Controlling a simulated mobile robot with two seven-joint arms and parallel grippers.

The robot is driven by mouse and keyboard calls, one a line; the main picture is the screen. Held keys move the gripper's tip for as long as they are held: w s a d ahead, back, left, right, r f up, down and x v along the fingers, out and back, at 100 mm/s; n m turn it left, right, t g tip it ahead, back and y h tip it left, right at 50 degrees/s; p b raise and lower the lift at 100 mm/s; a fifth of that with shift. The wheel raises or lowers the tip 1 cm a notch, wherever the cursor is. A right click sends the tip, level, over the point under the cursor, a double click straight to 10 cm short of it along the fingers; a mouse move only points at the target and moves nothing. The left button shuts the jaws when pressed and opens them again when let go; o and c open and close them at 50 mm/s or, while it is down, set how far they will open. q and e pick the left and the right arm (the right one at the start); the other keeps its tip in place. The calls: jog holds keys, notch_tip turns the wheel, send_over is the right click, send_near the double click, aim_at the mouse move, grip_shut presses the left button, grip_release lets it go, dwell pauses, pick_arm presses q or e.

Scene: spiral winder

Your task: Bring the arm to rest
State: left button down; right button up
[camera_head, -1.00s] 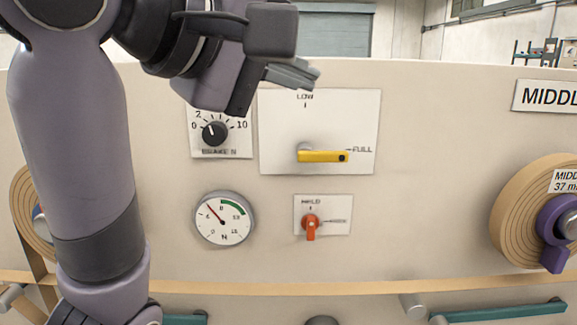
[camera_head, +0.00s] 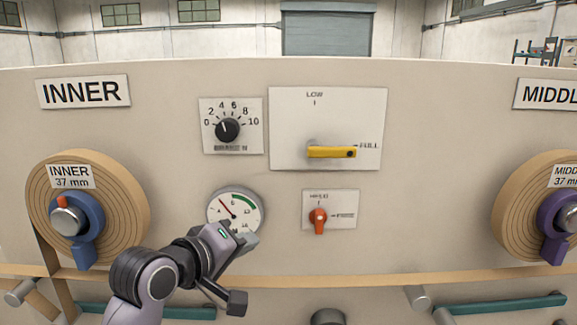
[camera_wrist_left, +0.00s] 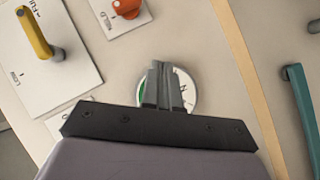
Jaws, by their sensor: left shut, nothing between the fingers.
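My left gripper (camera_head: 250,243) is in front of the panel at the lower right of the round gauge (camera_head: 234,207) and hides part of its lower face. In the left wrist view its fingers (camera_wrist_left: 163,82) are shut together with nothing between them, in front of the gauge (camera_wrist_left: 185,88). I cannot tell whether they touch it. The yellow lever (camera_head: 332,152) points right, at FULL. The orange knob (camera_head: 319,218) is on a small plate below it. The black dial (camera_head: 228,130) points up, slightly left. My right gripper is not in view.
The INNER roll (camera_head: 125,190) with a blue clamp (camera_head: 87,245) is on the left. The MIDDLE roll (camera_head: 515,200) with a purple clamp (camera_head: 553,245) is on the right. A tan strip (camera_head: 400,280) crosses low on the panel, with teal bars (camera_head: 500,306) below it.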

pick_arm(q)
jog(key=s+a+f+m+y, duration=0.1)
jog(key=s+a+f+y, duration=0.2)
jog(key=f, duration=1)
jog(key=s+a+f+m+y, duration=0.1)
jog(key=s+a+f+m, duration=0.2)
jog(key=s+f, duration=0.8)
jog(key=s+a+f+m+g, duration=0.1)
jog(key=s+a+f+m, duration=0.3)
jog(key=s+f, duration=0.7)
jog(key=a, duration=0.2)
jog(key=shift+s+a+g+y, duration=0.25)
jog(key=shift+a+g+y, duration=0.05)
jog(key=shift+a+y, duration=0.1)
